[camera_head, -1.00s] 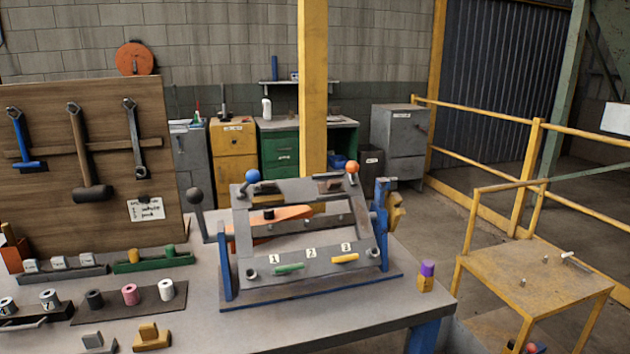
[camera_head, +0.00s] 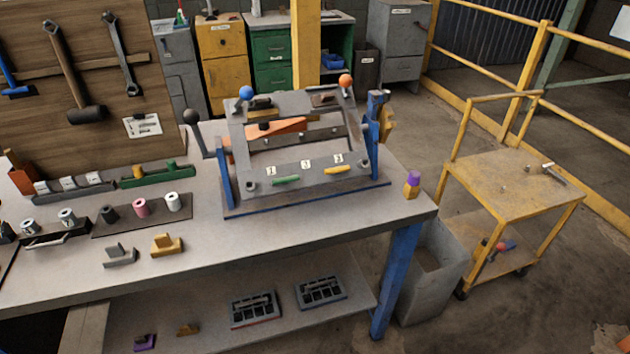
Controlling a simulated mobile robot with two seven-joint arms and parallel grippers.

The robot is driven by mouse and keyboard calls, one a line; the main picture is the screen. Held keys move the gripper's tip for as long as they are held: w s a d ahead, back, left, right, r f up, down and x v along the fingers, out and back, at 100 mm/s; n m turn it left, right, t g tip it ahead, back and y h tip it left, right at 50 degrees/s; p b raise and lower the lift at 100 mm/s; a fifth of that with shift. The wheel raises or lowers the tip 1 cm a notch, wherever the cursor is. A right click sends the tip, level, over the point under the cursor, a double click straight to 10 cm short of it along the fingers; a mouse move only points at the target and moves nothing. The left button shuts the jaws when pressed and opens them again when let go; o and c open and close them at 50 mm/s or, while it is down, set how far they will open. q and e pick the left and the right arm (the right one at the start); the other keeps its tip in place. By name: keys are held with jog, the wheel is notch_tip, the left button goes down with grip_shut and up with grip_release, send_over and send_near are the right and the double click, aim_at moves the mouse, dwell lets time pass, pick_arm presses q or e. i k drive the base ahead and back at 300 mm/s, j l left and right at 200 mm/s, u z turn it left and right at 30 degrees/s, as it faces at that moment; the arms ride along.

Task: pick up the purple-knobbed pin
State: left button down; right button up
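A small upright piece with a purple knob (camera_head: 413,177), seemingly the purple-knobbed pin, stands at the right end of the grey workbench (camera_head: 330,238). Its lower part is a yellow block (camera_head: 411,191); the pin's shaft does not show. It stands apart from the blue and grey fixture (camera_head: 300,208) to its left. Neither of my grippers is in view.
The fixture carries blue (camera_head: 246,92) and orange (camera_head: 346,81) ball knobs. A yellow cart (camera_head: 515,176) stands right of the bench, and a grey bin (camera_head: 436,270) stands by the bench's right leg. Bare bench top lies in front of the fixture.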

aim_at(415, 176)
jog(key=i+l+u, duration=0.15)
jog(key=l+u, duration=0.25)
jog(key=l, duration=0.5)
jog(key=l+u, duration=0.35)
jog(key=l, duration=0.55)
